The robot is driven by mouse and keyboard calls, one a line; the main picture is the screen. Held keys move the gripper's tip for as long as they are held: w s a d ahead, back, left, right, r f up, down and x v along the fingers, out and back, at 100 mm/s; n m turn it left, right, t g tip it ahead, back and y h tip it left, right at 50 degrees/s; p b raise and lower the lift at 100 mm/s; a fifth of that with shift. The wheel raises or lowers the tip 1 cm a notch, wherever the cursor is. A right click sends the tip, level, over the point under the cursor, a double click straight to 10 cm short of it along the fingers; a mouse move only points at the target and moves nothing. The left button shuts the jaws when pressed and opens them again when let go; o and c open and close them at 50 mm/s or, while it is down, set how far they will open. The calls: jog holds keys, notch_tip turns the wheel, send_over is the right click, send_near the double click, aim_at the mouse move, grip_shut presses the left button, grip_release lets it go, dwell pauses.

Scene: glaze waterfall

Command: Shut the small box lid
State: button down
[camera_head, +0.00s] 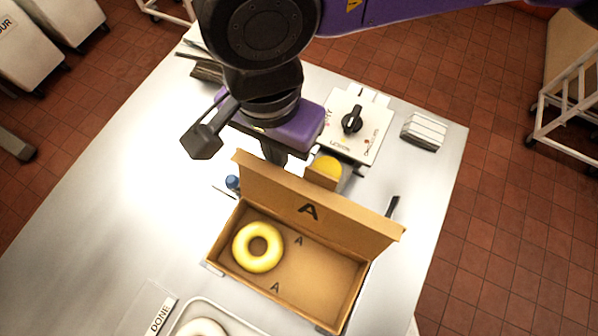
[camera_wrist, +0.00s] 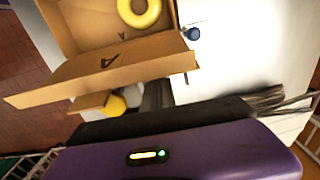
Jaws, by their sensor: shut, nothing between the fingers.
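A small cardboard box (camera_head: 348,322) stands on the steel table with its lid (camera_head: 355,216) open, standing up from the far long edge and marked "A". A yellow ring donut (camera_head: 258,247) lies in the left part of the box. My gripper (camera_head: 275,155) is behind the lid, near its left half, fingers pointing down. It is shut and empty. In the wrist view the lid (camera_wrist: 60,84) crosses the picture just ahead of my dark fingers (camera_wrist: 157,97). I cannot tell whether they touch it.
A white panel with a black knob (camera_head: 352,119) and a yellow round thing (camera_head: 326,168) are behind the lid. A small blue-capped item (camera_head: 232,182) is left of the box. A tray (camera_head: 180,318) with a pale ring is in front. The table's left side is clear.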

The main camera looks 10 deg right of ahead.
jog(key=s+a+b, duration=0.4)
jog(key=s+a, duration=0.1)
jog(key=s, duration=0.2)
jog(key=shift+s+a, duration=0.15)
jog(key=shift+a, duration=0.2)
dwell(1.2)
dwell(0.6)
notch_tip(320, 180, up, 6)
jog(key=shift+p, duration=0.95)
